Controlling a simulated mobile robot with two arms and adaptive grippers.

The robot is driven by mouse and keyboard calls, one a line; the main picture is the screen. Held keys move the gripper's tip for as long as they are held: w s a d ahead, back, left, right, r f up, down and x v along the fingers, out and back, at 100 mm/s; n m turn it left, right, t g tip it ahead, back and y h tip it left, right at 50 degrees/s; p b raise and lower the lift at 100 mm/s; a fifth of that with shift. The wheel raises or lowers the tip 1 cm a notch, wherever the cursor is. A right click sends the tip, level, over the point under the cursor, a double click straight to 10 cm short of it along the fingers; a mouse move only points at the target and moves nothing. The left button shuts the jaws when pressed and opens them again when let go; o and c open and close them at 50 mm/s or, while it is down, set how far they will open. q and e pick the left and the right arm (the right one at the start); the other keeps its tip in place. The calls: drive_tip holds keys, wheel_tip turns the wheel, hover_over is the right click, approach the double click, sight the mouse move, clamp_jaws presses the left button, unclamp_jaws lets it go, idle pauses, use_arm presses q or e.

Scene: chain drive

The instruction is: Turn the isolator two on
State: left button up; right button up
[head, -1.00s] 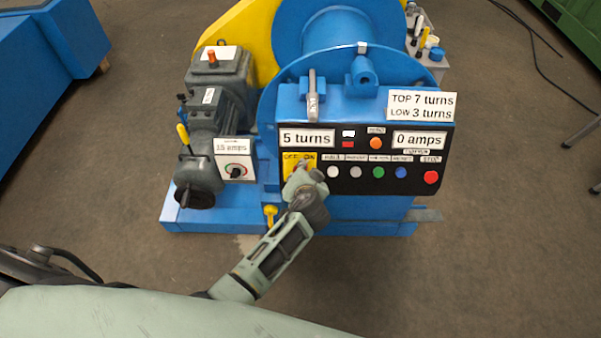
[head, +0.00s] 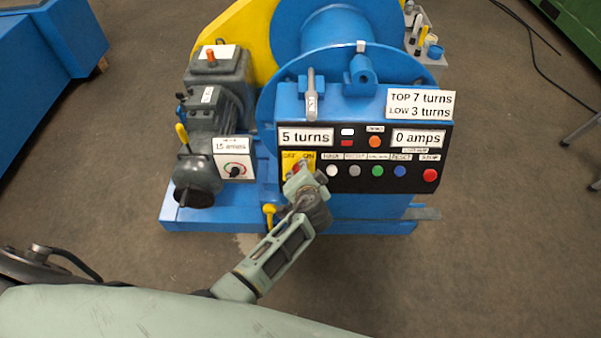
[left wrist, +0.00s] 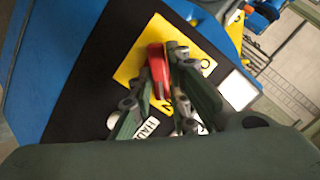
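The isolator is a yellow plate (head: 288,161) marked OFF and ON, at the left end of the black control panel, with a red handle. Only one such isolator shows, and I cannot read a number on it. My left gripper (head: 298,179) is in front of the plate and covers its lower right part. In the left wrist view the red handle (left wrist: 158,72) stands between the fingers of my left gripper (left wrist: 160,84), which are close together and seem to touch it on both sides. The handle looks slanted across the yellow plate (left wrist: 128,72). My right gripper is not in view.
A row of push buttons, with a red stop button (head: 430,175), lies right of the isolator. Displays read 5 turns (head: 306,137) and 0 amps (head: 418,138). The floor in front is clear.

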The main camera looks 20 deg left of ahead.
use_arm(q)
drive_tip(key=o, duration=0.4)
drive_tip(key=shift+c, duration=0.2)
drive_tip(key=v, duration=1.2)
drive_tip(key=shift+f, duration=0.15)
